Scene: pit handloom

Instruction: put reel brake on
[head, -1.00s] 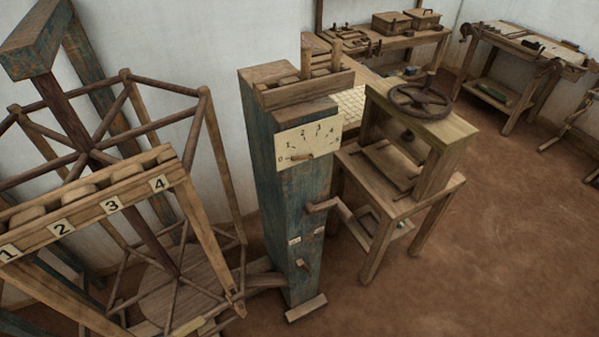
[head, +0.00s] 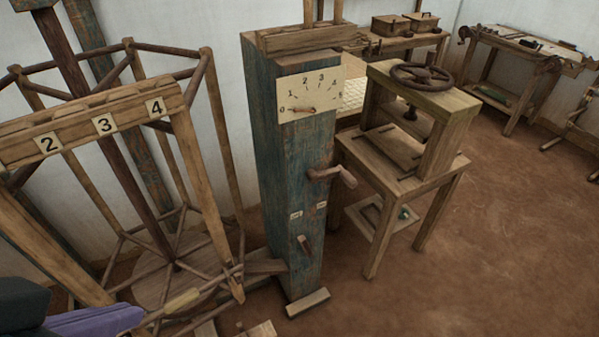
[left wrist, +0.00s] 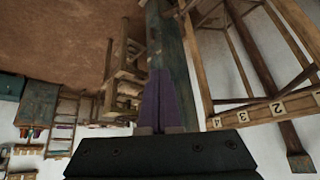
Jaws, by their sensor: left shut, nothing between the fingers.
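A small wooden lever (head: 304,245) sticks out low on the front of the blue wooden post (head: 290,200). Two small pale labels (head: 308,210) sit just above it; their words are too small to read. The slatted reel (head: 165,210) stands to the left of the post. My left gripper (head: 138,314) is at the bottom left of the head view, in front of the reel and well apart from the lever. In the left wrist view its purple fingers (left wrist: 160,75) are closed together and empty, pointing toward the post. My right gripper is not in view.
A crank (head: 332,177) juts from the post above the labels, below a dial plate (head: 311,94). A numbered rail (head: 85,130) crosses in front of the reel. A wooden press (head: 405,150) stands right of the post. The floor (head: 480,260) at right is clear.

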